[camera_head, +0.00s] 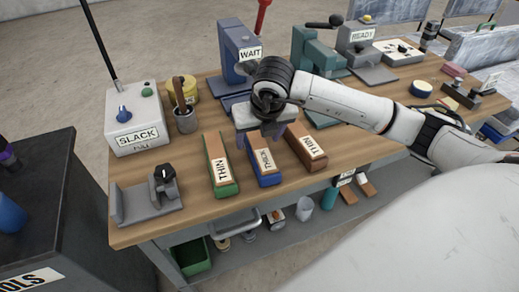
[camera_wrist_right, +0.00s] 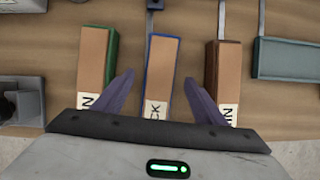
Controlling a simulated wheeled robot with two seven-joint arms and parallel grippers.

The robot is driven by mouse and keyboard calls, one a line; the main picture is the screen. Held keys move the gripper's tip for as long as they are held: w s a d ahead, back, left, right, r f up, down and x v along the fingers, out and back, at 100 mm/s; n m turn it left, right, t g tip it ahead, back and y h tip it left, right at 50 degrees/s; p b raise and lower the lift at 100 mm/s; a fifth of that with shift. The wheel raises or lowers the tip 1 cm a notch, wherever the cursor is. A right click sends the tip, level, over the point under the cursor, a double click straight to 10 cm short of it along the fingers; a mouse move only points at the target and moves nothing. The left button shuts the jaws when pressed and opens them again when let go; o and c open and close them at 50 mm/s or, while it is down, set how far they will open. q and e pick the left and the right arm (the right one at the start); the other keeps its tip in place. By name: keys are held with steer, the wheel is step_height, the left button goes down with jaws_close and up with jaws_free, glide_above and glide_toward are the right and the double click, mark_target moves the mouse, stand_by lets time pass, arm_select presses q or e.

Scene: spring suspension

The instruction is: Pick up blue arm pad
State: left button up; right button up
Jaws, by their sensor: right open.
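The blue arm pad (camera_head: 265,165) lies on the wooden bench between two other pads. It has a tan top, blue sides and a white label that is partly readable. It also shows in the right wrist view (camera_wrist_right: 160,75), centred between my right gripper's fingers. My right gripper (camera_head: 266,130) is open and empty above the pad's far end in the head view. In the right wrist view its two purple-grey fingers (camera_wrist_right: 158,90) stand apart on either side of the pad. My left gripper is not in view.
A green pad (camera_head: 219,165) marked THIN lies to the left and a brown pad (camera_head: 305,147) to the right, both close by. A SLACK box (camera_head: 135,118), a grey cup (camera_head: 185,122) and a blue WAIT machine (camera_head: 238,50) stand on the bench (camera_head: 180,225).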

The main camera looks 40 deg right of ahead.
steer(key=shift+x, duration=1.2)
steer(key=shift+r, duration=0.1)
steer(key=c, duration=1.3)
